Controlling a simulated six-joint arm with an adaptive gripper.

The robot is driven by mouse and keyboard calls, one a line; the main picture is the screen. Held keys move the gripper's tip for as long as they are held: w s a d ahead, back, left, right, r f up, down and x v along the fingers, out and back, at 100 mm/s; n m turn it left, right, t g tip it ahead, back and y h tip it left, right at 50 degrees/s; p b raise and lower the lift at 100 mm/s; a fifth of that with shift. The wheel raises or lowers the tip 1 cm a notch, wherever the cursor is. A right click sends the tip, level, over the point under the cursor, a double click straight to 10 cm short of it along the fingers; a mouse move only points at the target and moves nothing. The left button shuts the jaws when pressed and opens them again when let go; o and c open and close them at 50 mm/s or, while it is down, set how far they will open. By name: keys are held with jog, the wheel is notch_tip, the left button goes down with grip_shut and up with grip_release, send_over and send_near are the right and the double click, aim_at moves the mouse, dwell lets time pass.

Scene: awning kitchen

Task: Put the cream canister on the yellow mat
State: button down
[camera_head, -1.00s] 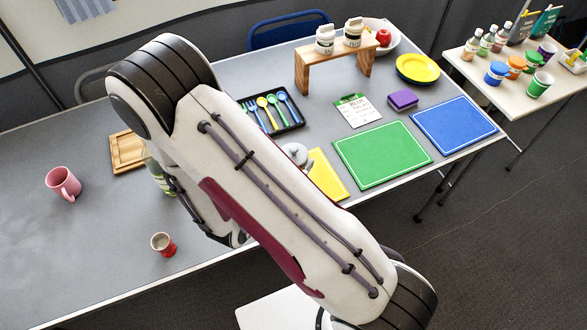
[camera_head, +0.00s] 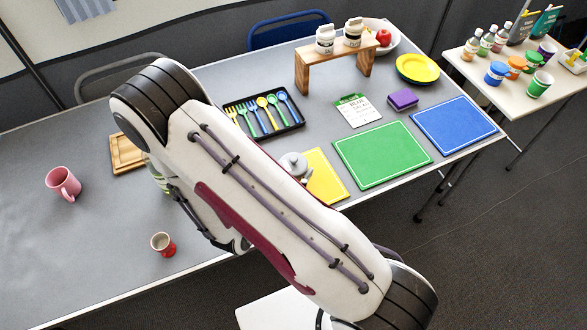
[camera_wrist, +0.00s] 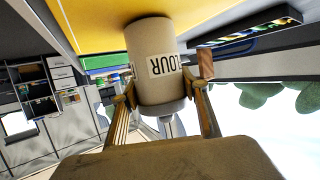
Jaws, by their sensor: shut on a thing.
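The yellow mat (camera_wrist: 90,20) fills the top of the wrist view behind the canister; I cannot tell whether the two touch. In the head view, the yellow mat (camera_head: 325,180) is partly covered by my arm, and my gripper is hidden. A pale grey round thing with a knob (camera_head: 293,163) shows at the mat's left edge; I cannot tell whether it is the canister.
A black tray of coloured spoons (camera_head: 264,115) lies behind the yellow mat. A green mat (camera_head: 382,156) and a blue mat (camera_head: 454,125) lie to its right. A wooden riser (camera_head: 336,66) with two jars stands farther back. A pink mug (camera_head: 63,184) and red cup (camera_head: 163,244) stand left.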

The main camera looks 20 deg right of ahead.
jog(key=shift+f, duration=0.2)
dwell(0.3)
jog(key=c, duration=1.1)
grip_release()
jog(key=shift+r, duration=0.2)
jog(key=shift+v, duration=6)
jog(key=shift+w, duration=0.1)
